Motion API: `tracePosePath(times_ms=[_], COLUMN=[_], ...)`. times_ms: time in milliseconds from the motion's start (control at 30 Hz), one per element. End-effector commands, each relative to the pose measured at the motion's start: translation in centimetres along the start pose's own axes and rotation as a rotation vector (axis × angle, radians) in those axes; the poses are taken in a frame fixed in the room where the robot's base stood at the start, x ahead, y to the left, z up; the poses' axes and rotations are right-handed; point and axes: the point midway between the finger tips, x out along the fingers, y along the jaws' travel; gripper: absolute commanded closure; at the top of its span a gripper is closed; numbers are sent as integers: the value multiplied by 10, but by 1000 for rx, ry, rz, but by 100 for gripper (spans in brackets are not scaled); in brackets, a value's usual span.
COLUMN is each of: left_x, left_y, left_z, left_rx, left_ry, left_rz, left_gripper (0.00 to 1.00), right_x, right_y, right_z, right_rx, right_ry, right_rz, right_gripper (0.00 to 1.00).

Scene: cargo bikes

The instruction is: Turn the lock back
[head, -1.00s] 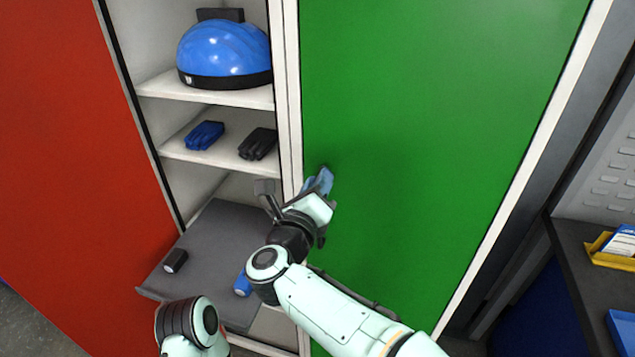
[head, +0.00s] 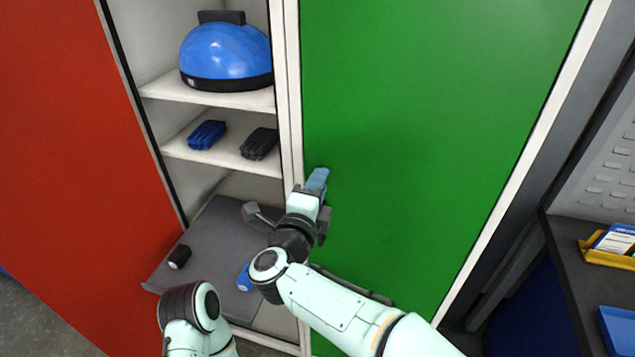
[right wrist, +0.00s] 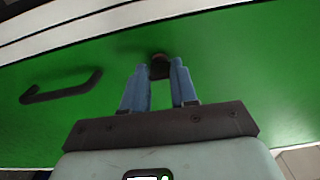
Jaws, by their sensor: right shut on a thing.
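The lock (right wrist: 159,70) shows in the right wrist view as a small dark reddish knob on the green door (right wrist: 225,85). My right gripper (head: 318,178) has its blue fingertips at the left edge of the green door in the head view. In the right wrist view the two fingers (right wrist: 160,74) are shut on the lock, one on each side. In the head view the fingers hide the lock. A dark bar handle (right wrist: 62,88) is on the door, left of the lock and apart from the fingers. My left gripper is out of view.
Left of the green door is an open shelf unit (head: 222,153) with a blue helmet (head: 225,52), blue gloves (head: 207,134) and black gloves (head: 259,143). A red panel (head: 70,160) stands at the left. A dark workbench (head: 572,262) with a yellow tray (head: 600,256) is at the right.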

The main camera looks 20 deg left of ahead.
Motion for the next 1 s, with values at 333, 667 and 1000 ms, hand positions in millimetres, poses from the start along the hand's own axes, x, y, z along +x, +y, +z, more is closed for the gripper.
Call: tracePosePath(times_ms=[333, 667, 1000], left_x=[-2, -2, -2], left_y=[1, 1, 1], left_z=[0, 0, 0], left_rx=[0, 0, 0], left_ry=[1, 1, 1], left_rz=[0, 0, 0], left_gripper=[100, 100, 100], right_x=[0, 0, 0], right_y=[-1, -1, 0], right_z=[0, -1, 0], right_rx=[-49, -50, -48], right_ry=[1, 1, 0], right_rz=[-2, -2, -1], right_gripper=[100, 66, 47])
